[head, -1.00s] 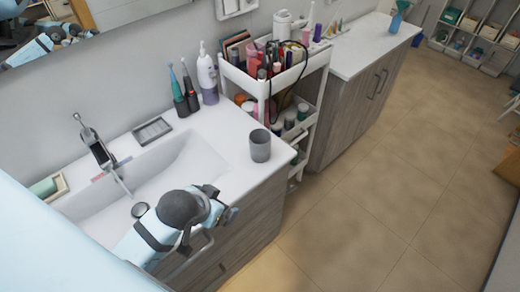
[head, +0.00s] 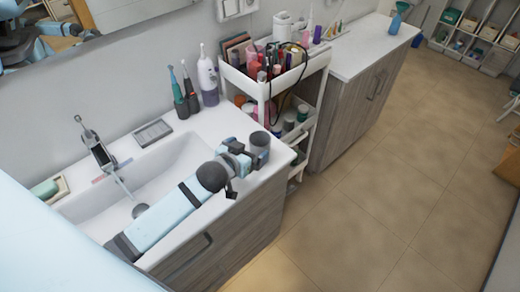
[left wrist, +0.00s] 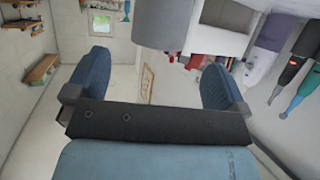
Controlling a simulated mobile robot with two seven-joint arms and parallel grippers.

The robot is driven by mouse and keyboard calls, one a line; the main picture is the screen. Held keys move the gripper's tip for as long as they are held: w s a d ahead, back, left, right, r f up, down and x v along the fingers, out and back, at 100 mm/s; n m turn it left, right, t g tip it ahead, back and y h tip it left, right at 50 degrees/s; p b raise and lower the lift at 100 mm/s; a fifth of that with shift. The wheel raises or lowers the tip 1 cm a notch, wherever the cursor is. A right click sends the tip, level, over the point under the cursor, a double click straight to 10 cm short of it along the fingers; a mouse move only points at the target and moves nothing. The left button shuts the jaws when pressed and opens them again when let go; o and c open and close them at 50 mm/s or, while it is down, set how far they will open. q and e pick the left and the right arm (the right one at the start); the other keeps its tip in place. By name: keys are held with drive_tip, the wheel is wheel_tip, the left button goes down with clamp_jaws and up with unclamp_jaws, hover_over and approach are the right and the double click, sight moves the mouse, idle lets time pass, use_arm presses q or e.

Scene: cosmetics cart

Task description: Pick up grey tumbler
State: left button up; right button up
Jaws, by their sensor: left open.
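The grey tumbler (head: 261,142) stands upright near the front right corner of the white sink counter. My left gripper (head: 247,153) is open, just left of the tumbler and close to it, partly covering its lower left side. In the left wrist view, the tumbler (left wrist: 166,24) shows upside down at the top, ahead of the open left gripper (left wrist: 155,55) and within the gap between its two blue fingers. I cannot tell whether either finger touches it. My right gripper is not in view.
The white cart (head: 284,87) full of cosmetics stands just right of the counter. Two toothbrushes and a purple-white bottle (head: 208,80) stand at the back. The sink basin (head: 155,180) lies under my left arm. The floor at right is clear.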

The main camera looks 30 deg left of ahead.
sight(265, 138)
use_arm(q)
drive_tip(key=p+x, duration=0.1)
drive_tip(key=x, duration=0.7)
drive_tip(key=shift+s, duration=0.1)
drive_tip(key=c, duration=1)
